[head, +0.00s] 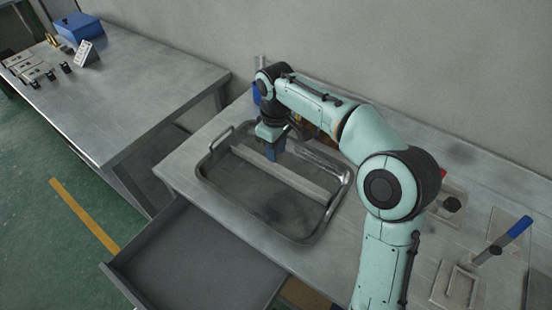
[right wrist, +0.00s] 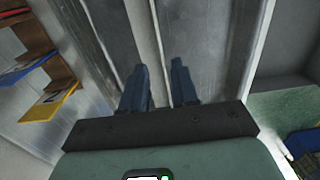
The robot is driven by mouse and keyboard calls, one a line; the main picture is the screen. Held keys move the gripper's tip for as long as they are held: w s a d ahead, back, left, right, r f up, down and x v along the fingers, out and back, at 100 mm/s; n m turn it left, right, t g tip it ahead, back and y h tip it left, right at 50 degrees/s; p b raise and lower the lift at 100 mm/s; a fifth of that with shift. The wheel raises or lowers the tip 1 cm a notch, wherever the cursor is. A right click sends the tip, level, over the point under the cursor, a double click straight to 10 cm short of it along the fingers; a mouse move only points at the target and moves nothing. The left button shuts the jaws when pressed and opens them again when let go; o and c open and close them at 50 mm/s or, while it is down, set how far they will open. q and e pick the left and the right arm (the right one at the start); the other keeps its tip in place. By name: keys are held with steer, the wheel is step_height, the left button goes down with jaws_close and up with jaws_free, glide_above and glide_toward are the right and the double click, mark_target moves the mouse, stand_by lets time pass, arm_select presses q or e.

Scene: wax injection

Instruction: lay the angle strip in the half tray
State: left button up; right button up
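The half tray (head: 222,201) is a dark metal tray with raised rims and end handles, set on the grey bench. The angle strip (head: 309,188) is a long pale grey bar running diagonally across the tray, from its far left side toward its right side. It looks to be within the rims; whether it rests flat on the floor is hard to tell. My right gripper (head: 276,152) points down at the strip's upper left part. In the right wrist view its two blue fingers (right wrist: 160,84) stand apart with a gap between them. My left gripper is out of view.
An open drawer (head: 190,262) juts out below the bench front. Blue-handled tools (head: 520,226) and flat plates lie at the right. A second bench (head: 140,85) at the left holds a blue box (head: 79,28) and small parts. The wall runs close behind.

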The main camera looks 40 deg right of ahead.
steer(key=shift+r, duration=1.65)
